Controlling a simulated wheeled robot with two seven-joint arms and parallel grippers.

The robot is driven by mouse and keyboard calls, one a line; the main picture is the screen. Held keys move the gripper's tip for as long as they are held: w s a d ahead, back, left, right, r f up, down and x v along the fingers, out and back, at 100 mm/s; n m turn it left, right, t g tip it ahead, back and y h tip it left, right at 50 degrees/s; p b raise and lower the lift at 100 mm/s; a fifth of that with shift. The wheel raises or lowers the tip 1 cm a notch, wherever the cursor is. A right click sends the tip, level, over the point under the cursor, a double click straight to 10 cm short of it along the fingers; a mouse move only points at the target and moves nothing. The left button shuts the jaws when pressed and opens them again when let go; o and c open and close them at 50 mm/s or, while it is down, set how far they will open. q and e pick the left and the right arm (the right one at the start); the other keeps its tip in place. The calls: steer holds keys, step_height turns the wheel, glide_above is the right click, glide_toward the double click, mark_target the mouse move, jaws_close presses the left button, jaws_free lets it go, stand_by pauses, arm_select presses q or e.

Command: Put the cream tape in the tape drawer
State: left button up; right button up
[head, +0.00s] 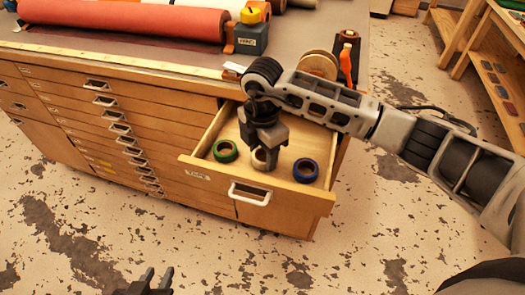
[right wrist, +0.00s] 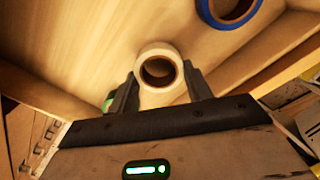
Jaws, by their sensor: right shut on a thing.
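The cream tape (head: 260,158) is between the fingers of my right gripper (head: 264,150), inside the open tape drawer (head: 220,186). In the right wrist view the cream tape (right wrist: 159,74) shows its round hole, with a finger of the right gripper (right wrist: 160,92) against each side. I cannot tell whether the tape touches the drawer floor. A green tape (head: 225,151) lies to its left in the drawer and a blue tape (head: 306,170) to its right. My left gripper (head: 157,279) is at the bottom edge of the head view, empty, its fingers apart.
The drawer's front has a white handle (head: 250,193). The cabinet top (head: 190,60) holds a red roll (head: 130,18), a grey dispenser (head: 251,38), and a large tape roll (head: 318,65) near an orange-and-black tool (head: 347,58). A wooden shelf (head: 488,60) stands far right.

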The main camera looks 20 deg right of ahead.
steer(key=shift+f, duration=0.3)
steer(key=shift+f, duration=0.2)
steer(key=o, duration=1)
steer(key=shift+c, duration=0.2)
steer(key=shift+r, duration=0.25)
step_height(320, 180, up, 12)
steer(key=shift+b, duration=0.3)
